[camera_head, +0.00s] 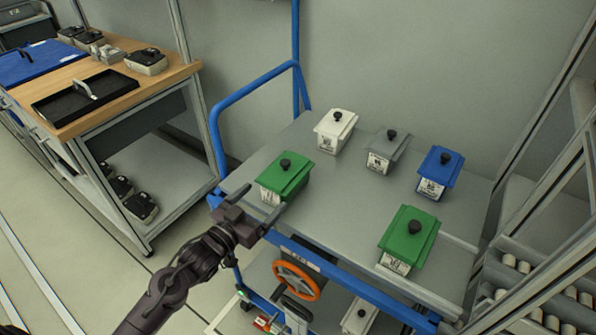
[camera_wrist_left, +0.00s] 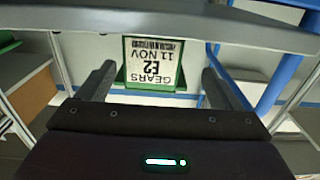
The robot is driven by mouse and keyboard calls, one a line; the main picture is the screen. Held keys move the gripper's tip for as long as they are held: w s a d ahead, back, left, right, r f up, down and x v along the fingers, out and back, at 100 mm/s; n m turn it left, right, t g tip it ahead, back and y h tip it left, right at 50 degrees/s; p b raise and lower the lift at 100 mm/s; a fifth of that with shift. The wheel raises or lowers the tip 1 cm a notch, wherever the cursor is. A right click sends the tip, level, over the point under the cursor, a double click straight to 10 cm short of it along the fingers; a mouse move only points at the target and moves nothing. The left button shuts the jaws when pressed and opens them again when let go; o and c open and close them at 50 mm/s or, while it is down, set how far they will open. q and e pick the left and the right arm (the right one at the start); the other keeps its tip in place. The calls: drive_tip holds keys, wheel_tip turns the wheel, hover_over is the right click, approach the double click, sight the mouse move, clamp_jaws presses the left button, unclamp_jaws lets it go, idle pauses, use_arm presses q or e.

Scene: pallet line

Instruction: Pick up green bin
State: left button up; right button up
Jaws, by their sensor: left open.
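Two green bins with black lid knobs stand on the grey top of a blue-framed cart. The left green bin (camera_head: 284,178) is near the cart's left front edge; the other green bin (camera_head: 409,236) is at the front right. My left gripper (camera_head: 256,203) is open and empty, just in front of the left green bin. In the left wrist view, a green bin's label side (camera_wrist_left: 154,64), reading GEARS 11 NOV E2 upside down, shows between the spread fingers (camera_wrist_left: 161,78). The fingers appear not to be closed on it. My right gripper is not in view.
A white bin (camera_head: 336,130), a grey bin (camera_head: 386,151) and a blue bin (camera_head: 437,173) also stand on the cart top (camera_head: 345,205). A blue rail (camera_head: 330,265) and an orange wheel (camera_head: 297,281) are at the cart's front. A wooden-topped bench (camera_head: 118,88) stands left.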

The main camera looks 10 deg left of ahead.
sight(269, 194)
use_arm(q)
drive_tip(key=shift+x, duration=0.95)
drive_tip(key=shift+w+d+r+p, duration=0.25)
drive_tip(key=shift+w+d+p, duration=0.35)
drive_tip(key=shift+w, duration=0.4)
drive_tip(key=x, duration=0.2)
drive_tip(key=shift+w+d+f, duration=0.15)
drive_tip(key=shift+w+d, duration=0.1)
drive_tip(key=shift+d, duration=0.1)
drive_tip(key=shift+w+d, duration=0.1)
drive_tip(key=shift+w, duration=0.25)
drive_tip(key=shift+w+f, duration=0.1)
drive_tip(key=shift+w, duration=0.05)
drive_tip(key=c, duration=1.4)
drive_tip(key=shift+c, duration=0.5)
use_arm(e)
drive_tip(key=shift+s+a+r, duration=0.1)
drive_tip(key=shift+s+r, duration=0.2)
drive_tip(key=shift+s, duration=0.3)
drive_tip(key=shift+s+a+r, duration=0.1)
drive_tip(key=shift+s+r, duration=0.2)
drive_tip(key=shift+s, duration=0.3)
